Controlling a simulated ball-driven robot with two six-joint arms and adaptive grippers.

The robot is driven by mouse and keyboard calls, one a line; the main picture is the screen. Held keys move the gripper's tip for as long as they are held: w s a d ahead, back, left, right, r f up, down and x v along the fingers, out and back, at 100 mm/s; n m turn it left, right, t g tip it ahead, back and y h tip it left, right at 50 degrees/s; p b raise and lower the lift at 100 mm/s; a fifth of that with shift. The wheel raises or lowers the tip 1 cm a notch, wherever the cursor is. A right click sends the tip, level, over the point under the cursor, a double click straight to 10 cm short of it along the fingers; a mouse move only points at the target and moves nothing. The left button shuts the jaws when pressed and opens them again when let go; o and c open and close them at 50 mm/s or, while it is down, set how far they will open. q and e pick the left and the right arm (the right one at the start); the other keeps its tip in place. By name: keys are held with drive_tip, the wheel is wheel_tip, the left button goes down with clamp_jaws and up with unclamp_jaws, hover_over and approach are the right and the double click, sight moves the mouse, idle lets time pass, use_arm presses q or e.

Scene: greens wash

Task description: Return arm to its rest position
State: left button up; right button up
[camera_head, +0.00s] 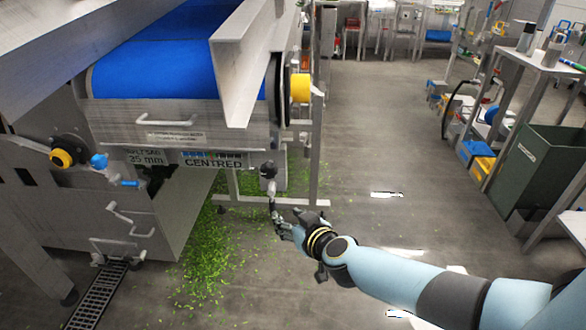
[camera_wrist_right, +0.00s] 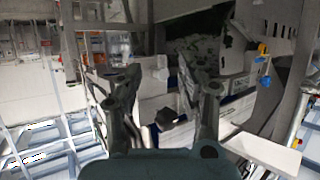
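My right arm (camera_head: 400,278) reaches in from the lower right in the head view. Whether the gripper touches the knob's stem is unclear. My left gripper is not in view.
The machine with a blue belt (camera_head: 160,55) and a yellow knob (camera_head: 300,88) fills the left. Green scraps (camera_head: 215,250) litter the floor under it. A green bin (camera_head: 540,165) and a steel table (camera_head: 545,60) stand at right. The middle floor (camera_head: 400,130) is clear.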

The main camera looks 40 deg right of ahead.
drive_tip(key=shift+v, duration=0.8)
drive_tip(key=shift+f, duration=0.1)
